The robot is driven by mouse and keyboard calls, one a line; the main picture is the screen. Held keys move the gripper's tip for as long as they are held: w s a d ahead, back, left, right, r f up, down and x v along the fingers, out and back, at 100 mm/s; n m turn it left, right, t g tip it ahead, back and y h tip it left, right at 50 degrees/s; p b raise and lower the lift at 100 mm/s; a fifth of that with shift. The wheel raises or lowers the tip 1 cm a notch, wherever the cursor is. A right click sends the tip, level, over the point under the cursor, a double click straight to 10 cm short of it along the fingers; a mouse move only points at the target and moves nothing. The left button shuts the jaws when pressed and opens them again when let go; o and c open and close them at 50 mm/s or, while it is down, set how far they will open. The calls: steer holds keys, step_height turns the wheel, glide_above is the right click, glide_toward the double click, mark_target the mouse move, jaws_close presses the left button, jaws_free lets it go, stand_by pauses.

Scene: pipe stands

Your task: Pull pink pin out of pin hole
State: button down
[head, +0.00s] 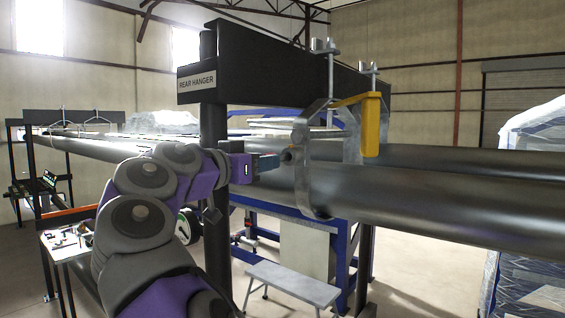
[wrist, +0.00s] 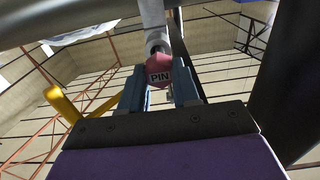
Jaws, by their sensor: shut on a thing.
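The pink pin (wrist: 159,69), marked "PIN", sits between the blue fingers of my gripper (wrist: 160,82) in the wrist view. My gripper is shut on it. Beyond the pin, a grey metal fitting (wrist: 154,28) lies in line with it; I cannot tell how deep the pin sits in its hole. In the head view my gripper (head: 272,161) is at the left side of the metal pipe clamp (head: 307,180), close to the pin hole area. The pin itself is mostly hidden there.
A black beam with a "REAR HANGER" sign (head: 197,82) stands above my gripper. A yellow handle (head: 371,125) hangs on the clamp's right. Long grey pipes (head: 430,195) run through the clamp. A black post (head: 214,130) is close beside my wrist. A grey step bench (head: 295,284) is below.

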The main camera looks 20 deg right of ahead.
steer(key=shift+v, duration=1.55)
steer(key=shift+s+r, duration=0.1)
steer(key=shift+r, duration=0.05)
steer(key=s+a+r+p, duration=0.2)
steer(key=s+a+p, duration=0.1)
steer(key=a, duration=0.1)
steer(key=shift+s+a+r, duration=0.2)
steer(key=shift+a+r, duration=0.15)
steer(key=shift+r, duration=0.05)
